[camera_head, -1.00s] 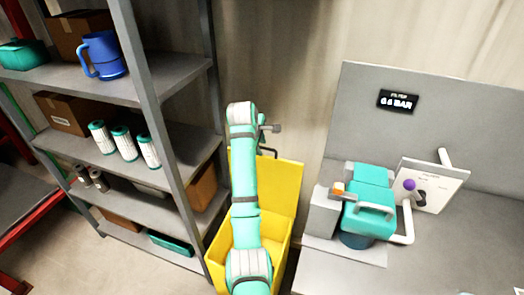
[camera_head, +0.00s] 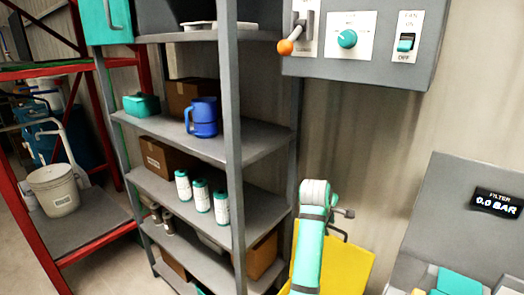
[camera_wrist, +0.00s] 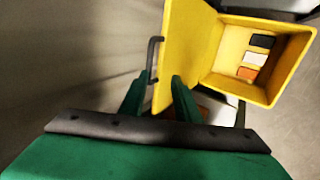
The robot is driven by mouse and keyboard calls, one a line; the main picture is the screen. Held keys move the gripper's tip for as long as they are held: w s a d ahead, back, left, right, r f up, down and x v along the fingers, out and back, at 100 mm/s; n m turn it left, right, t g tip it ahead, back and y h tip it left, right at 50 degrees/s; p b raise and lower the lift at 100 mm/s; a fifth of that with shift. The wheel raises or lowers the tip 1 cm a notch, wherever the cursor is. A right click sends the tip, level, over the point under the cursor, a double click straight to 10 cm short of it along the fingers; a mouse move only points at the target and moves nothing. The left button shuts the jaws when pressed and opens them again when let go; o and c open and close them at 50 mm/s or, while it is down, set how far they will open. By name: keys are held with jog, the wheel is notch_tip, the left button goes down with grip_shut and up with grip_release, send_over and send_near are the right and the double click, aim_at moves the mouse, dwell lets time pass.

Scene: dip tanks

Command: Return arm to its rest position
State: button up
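My teal arm (camera_head: 308,255) rises in front of the yellow bin (camera_head: 345,262) in the head view, its pale upper joint near the lid. The gripper itself is not clear there. In the wrist view my gripper (camera_wrist: 160,77) shows two green fingers set apart, with nothing seen held. The yellow bin (camera_wrist: 215,82) lies ahead of the fingers, its lid raised. The dark lid handle (camera_wrist: 153,60) shows close to the left finger, in line with the gap. I cannot tell whether it touches.
A grey shelf rack (camera_head: 232,150) stands left of my arm, with a blue mug (camera_head: 202,118) and several white-and-teal canisters. A grey control panel (camera_head: 365,45) hangs above. A filter display (camera_head: 496,202) reads 0.0 BAR at right. The bin holds small coloured blocks (camera_wrist: 254,58).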

jog(key=s+a+f+t, duration=0.1)
jog(key=s+a+f, duration=0.15)
jog(key=f, duration=0.45)
jog(key=s+a+f+m+t, duration=0.1)
jog(key=s+a+f, duration=0.15)
jog(key=f, duration=0.45)
jog(key=s+a+f, duration=0.1)
jog(key=a+f, duration=0.2)
jog(key=f, duration=0.5)
jog(key=s+a+f+m+t+y, duration=0.1)
jog(key=s+a+f+t, duration=0.1)
jog(key=s+a+f, duration=0.45)
jog(key=s+a+f+m+t, duration=0.1)
jog(key=s+a+f, duration=0.25)
jog(key=s, duration=0.55)
jog(key=s+a+m+t+y, duration=0.15)
jog(key=s+a, duration=0.25)
jog(key=s, duration=0.7)
jog(key=s+a+r+m+t+y, duration=0.1)
jog(key=s+a+r+m+t, duration=0.1)
jog(key=s+r, duration=0.6)
jog(key=s+a+r+m+t+y, duration=0.1)
jog(key=s+a+r+m, duration=0.2)
jog(key=s+r, duration=0.5)
jog(key=s+a, duration=0.1)
jog(key=s, duration=0.7)
jog(key=shift+a+r+t, duration=0.2)
jog(key=shift+a+t, duration=0.1)
jog(key=shift+t, duration=0.05)
jog(key=shift+w, duration=0.1)
